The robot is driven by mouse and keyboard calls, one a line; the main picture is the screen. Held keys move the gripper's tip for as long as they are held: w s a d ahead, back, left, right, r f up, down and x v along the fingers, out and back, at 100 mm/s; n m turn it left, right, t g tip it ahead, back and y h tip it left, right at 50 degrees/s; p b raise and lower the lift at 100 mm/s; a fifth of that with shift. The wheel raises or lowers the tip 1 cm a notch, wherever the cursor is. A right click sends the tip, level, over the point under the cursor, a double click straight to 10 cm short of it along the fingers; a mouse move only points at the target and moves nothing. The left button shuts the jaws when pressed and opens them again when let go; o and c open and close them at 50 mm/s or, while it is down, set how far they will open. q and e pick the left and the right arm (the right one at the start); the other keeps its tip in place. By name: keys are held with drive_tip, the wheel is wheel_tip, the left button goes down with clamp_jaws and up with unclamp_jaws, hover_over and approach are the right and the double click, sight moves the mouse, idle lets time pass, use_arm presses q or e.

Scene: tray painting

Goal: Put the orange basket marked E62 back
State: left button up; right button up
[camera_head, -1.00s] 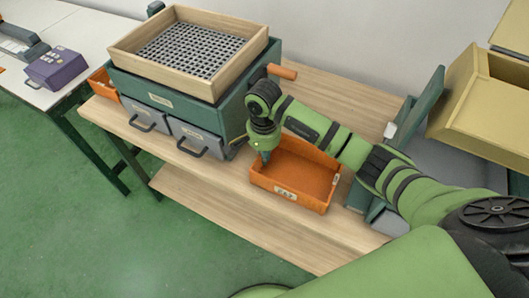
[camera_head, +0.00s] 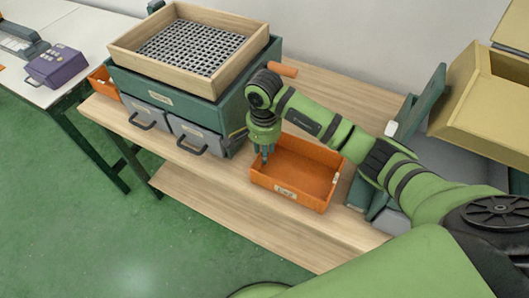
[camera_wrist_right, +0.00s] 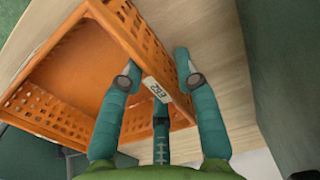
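The orange basket (camera_head: 312,167) stands on the wooden bench, right of the drawer unit. A pale label is on its front wall. In the right wrist view the basket (camera_wrist_right: 70,78) shows a perforated wall with a label reading E62. My right gripper (camera_head: 262,160) points down at the basket's left end. In the right wrist view my right gripper (camera_wrist_right: 157,70) has its fingers apart, with the labelled wall between them, one finger on the inner side and one on the outer. Whether they touch the wall I cannot tell. My left gripper is not in view.
A green drawer unit (camera_head: 225,110) with grey drawers carries a wooden tray with a grid (camera_head: 125,52). Another orange basket (camera_head: 103,83) is at its left. Green and grey panels and a yellow box (camera_head: 465,110) stand at the right. The bench front (camera_head: 225,180) is clear.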

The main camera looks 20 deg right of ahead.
wheel_tip(320, 180, up, 10)
drive_tip(key=b, duration=0.2)
drive_tip(key=shift+r, duration=0.15)
